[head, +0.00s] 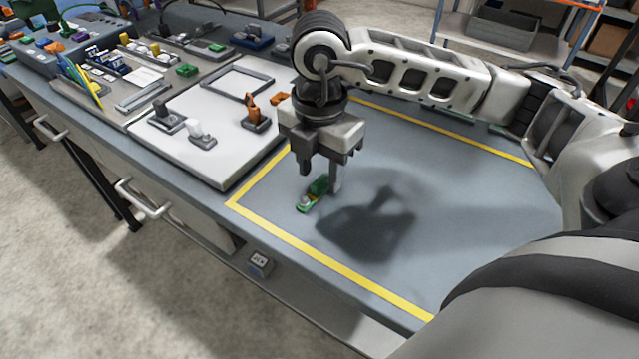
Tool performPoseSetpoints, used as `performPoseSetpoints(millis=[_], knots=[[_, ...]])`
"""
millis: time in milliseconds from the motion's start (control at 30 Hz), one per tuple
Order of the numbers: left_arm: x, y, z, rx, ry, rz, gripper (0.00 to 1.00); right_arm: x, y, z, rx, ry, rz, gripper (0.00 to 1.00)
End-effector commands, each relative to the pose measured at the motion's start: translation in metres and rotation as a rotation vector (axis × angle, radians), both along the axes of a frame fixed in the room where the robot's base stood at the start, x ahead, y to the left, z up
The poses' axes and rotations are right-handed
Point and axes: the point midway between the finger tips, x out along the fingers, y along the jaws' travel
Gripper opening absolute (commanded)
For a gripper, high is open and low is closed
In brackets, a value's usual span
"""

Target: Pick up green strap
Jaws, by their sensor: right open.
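The green strap (313,194) is a small green piece with a lighter end, lying on the grey bench top inside the yellow-taped area. My right gripper (320,180) points down over it with its jaws apart. One finger hangs to the left above the strap and the other is at its right end. Part of the strap is hidden near the right finger, and I cannot tell whether they touch. My left gripper is not in view.
Left of the taped area (333,276) is a white board (218,168) with small dispensers, one with an orange piece (254,107). More fixtures and coloured parts fill the bench's far left. The taped area right of the strap is clear, under my arm's shadow.

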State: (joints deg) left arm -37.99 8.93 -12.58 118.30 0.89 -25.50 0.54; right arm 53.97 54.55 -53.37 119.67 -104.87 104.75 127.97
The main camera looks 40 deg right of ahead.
Motion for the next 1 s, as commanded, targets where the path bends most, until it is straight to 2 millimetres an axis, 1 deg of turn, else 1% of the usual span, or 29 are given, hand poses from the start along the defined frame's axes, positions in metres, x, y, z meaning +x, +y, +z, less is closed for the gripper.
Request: performPoseSetpoints(millis=[33,167,400,433,467,500,567,600,867,1000], knots=[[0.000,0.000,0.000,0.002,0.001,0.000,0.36,-0.001,0.000,-0.007,0.001,0.004,-0.001,0.42],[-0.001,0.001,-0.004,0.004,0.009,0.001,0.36,0.000,0.000,-0.020,0.001,0.001,0.000,0.42],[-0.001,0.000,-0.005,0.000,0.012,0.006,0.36,0.000,0.000,-0.023,0.001,-0.002,-0.001,0.42],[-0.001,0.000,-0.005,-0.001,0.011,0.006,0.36,0.000,0.000,-0.023,0.001,-0.002,-0.001,0.39],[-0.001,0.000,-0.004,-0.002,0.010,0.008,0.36,0.000,0.000,-0.023,0.001,-0.002,-0.001,0.31],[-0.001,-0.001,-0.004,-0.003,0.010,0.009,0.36,0.000,0.000,-0.023,0.001,-0.002,-0.001,0.20],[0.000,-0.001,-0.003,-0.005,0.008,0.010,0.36,0.000,0.000,-0.023,0.001,-0.002,-0.001,0.03],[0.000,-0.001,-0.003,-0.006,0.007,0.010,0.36,0.000,0.000,-0.023,0.001,-0.002,-0.001,0.00],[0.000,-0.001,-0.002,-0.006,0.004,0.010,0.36,0.000,0.000,-0.022,0.001,-0.003,-0.001,0.00],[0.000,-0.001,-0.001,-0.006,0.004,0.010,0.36,0.001,0.000,-0.018,0.002,-0.003,-0.001,0.00]])
